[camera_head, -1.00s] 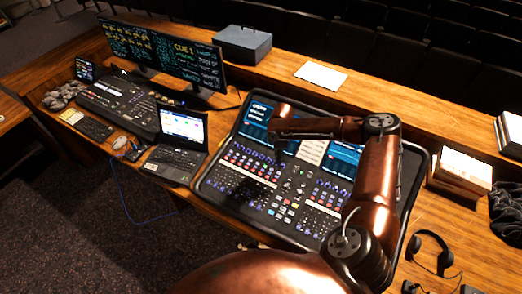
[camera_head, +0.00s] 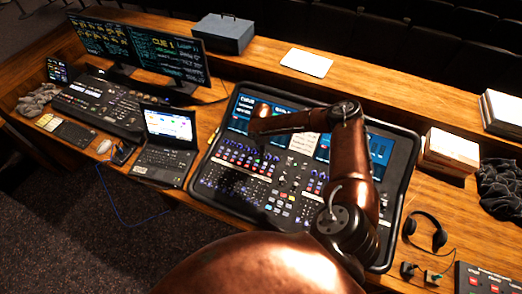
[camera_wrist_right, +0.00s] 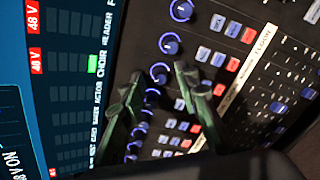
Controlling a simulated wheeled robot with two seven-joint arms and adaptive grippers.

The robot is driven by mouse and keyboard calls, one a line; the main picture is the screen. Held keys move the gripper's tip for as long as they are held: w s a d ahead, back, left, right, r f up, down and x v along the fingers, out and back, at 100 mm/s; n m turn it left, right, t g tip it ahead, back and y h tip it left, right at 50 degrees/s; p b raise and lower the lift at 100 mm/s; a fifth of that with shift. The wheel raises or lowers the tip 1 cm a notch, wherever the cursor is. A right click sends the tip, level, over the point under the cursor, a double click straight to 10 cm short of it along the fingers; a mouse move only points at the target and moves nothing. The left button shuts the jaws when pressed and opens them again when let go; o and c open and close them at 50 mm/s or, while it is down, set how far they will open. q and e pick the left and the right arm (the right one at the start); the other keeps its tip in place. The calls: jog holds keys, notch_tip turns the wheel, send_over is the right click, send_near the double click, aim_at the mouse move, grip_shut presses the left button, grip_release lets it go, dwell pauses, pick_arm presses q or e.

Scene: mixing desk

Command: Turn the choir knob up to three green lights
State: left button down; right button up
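The mixing console (camera_head: 400,150) stands on the desk under my right arm, with screens along its top and rows of lit knobs below. In the right wrist view the CHOIR label (camera_wrist_right: 100,62) shows with one small green light (camera_wrist_right: 93,65) beside it. The choir knob (camera_wrist_right: 159,72), dark with a blue-lit ring, appears to be in line with that label. My right gripper (camera_wrist_right: 158,75) is open, its fingertips on either side of this knob; contact cannot be told. In the head view my arm hides the gripper's fingers. My left gripper is not in view.
Neighbouring knobs (camera_wrist_right: 168,43) sit close on both sides in the same row, with coloured buttons (camera_wrist_right: 219,59) beside them. A laptop (camera_head: 168,135) stands left of the console; headphones (camera_head: 428,232) and books (camera_head: 449,152) lie right.

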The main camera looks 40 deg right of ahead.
jog(key=shift+f, duration=0.15)
grip_shut()
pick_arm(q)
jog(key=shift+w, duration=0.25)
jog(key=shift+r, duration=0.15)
pick_arm(e)
jog(key=m+p, duration=0.2)
jog(key=p, duration=0.1)
jog(key=shift+s+m, duration=0.1)
jog(key=shift+m, duration=0.3)
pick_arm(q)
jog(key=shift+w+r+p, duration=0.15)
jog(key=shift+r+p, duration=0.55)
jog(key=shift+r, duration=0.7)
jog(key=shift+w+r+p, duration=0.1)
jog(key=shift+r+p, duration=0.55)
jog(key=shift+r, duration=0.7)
pick_arm(e)
jog(key=shift+m, duration=1.7)
